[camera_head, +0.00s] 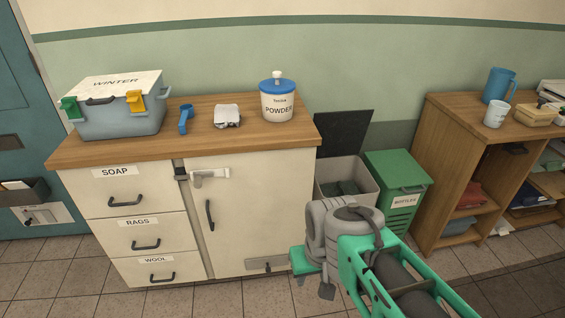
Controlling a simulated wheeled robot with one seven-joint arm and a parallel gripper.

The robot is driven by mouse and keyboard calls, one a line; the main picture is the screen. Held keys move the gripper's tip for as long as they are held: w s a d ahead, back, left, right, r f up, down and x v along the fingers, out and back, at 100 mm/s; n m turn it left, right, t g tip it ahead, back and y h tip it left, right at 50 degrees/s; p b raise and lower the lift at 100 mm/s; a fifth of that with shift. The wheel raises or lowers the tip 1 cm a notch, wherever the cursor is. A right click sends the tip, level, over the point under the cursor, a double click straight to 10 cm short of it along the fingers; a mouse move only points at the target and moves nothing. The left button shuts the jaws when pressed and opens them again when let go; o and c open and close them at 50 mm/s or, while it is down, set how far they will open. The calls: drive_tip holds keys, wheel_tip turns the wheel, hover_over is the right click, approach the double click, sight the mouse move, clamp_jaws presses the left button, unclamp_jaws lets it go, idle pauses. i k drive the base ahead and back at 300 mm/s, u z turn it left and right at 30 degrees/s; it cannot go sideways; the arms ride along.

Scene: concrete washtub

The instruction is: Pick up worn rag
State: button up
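A folded whitish-grey cloth (227,115), which looks like the worn rag, lies on the wooden top of the cabinet (240,145), between a blue scoop and a powder tub. A drawer labelled RAGS (145,237) in the cabinet front is shut, so its inside is hidden. My gripper (308,270) is low in front of the cabinet's right side, well below and right of the cloth and apart from it. My arm partly hides it, and its opening does not show clearly.
A winter box (120,118), blue scoop (186,119) and powder tub (277,104) share the top. An open lidded bin (366,199) and green bottles crate (402,170) stand right of the cabinet. A wooden shelf unit (446,160) stands farther right. Floor in front is clear.

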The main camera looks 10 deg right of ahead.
sight(224, 114)
drive_tip(key=z, duration=0.15)
drive_tip(key=i, duration=1.05)
drive_tip(key=u, duration=2.75)
